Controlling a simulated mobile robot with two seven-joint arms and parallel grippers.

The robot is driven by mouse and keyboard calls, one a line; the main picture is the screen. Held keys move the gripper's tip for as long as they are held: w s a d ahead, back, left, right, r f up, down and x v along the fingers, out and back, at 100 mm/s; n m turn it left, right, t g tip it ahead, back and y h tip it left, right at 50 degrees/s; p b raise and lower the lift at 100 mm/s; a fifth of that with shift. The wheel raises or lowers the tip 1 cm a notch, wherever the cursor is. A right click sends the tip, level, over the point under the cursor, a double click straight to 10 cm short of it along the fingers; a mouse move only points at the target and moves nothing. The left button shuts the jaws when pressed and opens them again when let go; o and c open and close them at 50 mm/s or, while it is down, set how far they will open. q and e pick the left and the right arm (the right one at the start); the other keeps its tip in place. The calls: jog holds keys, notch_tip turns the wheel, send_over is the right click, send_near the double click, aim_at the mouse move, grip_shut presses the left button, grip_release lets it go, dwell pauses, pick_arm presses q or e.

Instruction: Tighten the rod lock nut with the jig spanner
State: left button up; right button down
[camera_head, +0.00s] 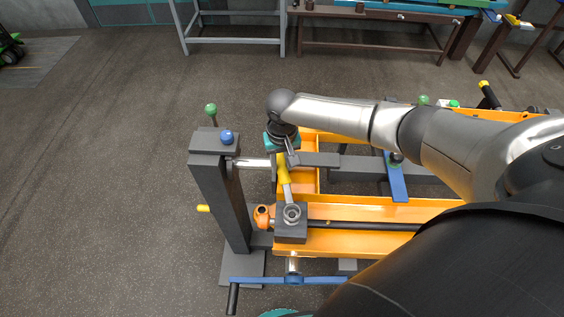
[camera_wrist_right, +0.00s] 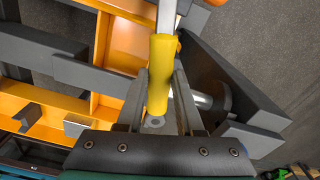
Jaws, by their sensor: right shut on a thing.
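The jig spanner (camera_head: 288,192) has a yellow handle and a grey metal shank. Its ring end lies at the round nut (camera_head: 292,212) on a dark block; whether it is fully seated is too small to tell. A dark rod (camera_head: 350,225) runs right from this block, and an orange rod end (camera_head: 262,216) sticks out left. My right gripper (camera_head: 287,158) is shut on the yellow handle, which also shows between its fingers in the right wrist view (camera_wrist_right: 161,75). The nut is out of the wrist view. My left gripper is not in view.
The orange jig frame (camera_head: 345,212) extends right under my right arm. A dark upright post (camera_head: 222,195) with a blue knob (camera_head: 226,137) stands left of it. A blue bar (camera_head: 300,281) with a dark handle crosses in front. Open floor lies to the left.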

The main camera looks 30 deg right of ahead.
jog(key=shift+f+b, duration=0.65)
jog(key=shift+f, duration=0.45)
dwell(0.4)
jog(key=c, duration=1.1)
grip_release()
jog(key=shift+c, duration=0.2)
grip_shut()
jog(key=shift+s+d+m, duration=0.3)
jog(key=shift+d+m, duration=0.3)
jog(key=shift+s+d+m, duration=0.3)
jog(key=shift+d+m, duration=0.3)
jog(key=shift+d, duration=0.05)
jog(key=shift+s+d+m, duration=0.3)
jog(key=shift+d+m, duration=0.3)
jog(key=shift+s+d+m, duration=0.9)
jog(key=shift+d+m, duration=0.1)
jog(key=shift+m, duration=0.3)
